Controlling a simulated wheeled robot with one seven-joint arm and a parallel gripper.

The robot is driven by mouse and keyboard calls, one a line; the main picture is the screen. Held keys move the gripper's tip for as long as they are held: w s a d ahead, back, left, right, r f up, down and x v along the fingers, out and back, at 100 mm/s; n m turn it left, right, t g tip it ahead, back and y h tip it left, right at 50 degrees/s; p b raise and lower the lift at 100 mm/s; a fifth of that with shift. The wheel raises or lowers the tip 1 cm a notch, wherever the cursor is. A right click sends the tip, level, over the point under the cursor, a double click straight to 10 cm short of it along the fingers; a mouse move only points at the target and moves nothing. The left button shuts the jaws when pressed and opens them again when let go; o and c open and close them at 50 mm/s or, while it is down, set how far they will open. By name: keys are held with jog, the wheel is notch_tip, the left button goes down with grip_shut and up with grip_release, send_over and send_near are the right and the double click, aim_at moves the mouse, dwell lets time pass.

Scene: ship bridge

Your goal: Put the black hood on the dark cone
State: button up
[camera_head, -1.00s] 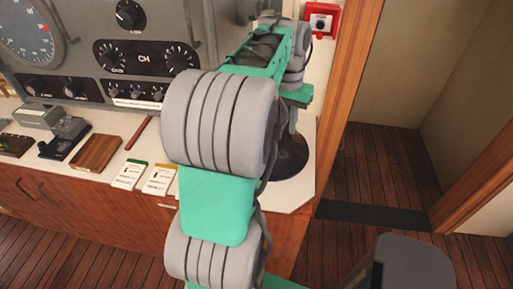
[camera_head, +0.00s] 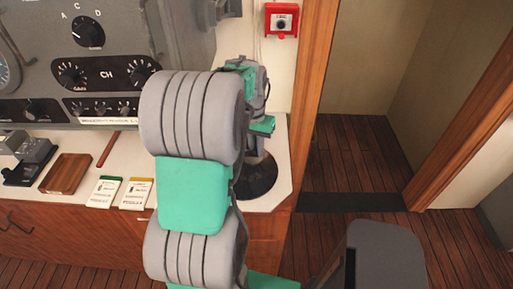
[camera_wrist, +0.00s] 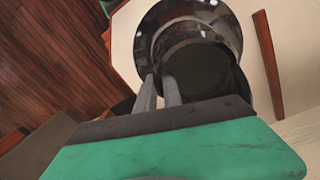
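The dark cone (camera_head: 258,182) stands on the right end of the white counter, with its flared dark base showing below my arm. In the wrist view its wide shiny rim (camera_wrist: 222,18) lies behind a round black shape that I take to be the black hood (camera_wrist: 200,72). My gripper (camera_wrist: 160,82) has its two grey fingers close together, one on each side of the hood's left edge, and looks shut on it. The hood overlaps the cone's middle in this view. Whether they touch is not clear. My arm hides most of this in the head view.
A grey radio panel (camera_head: 100,60) stands behind the counter (camera_head: 78,150). A wooden block (camera_head: 66,173), two cards (camera_head: 120,192) and a brown stick (camera_head: 110,148) lie to the left. A red wall box (camera_head: 281,21) and a wooden door post (camera_head: 312,90) are close on the right.

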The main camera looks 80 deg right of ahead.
jog(key=o, duration=0.5)
jog(key=shift+c, duration=0.2)
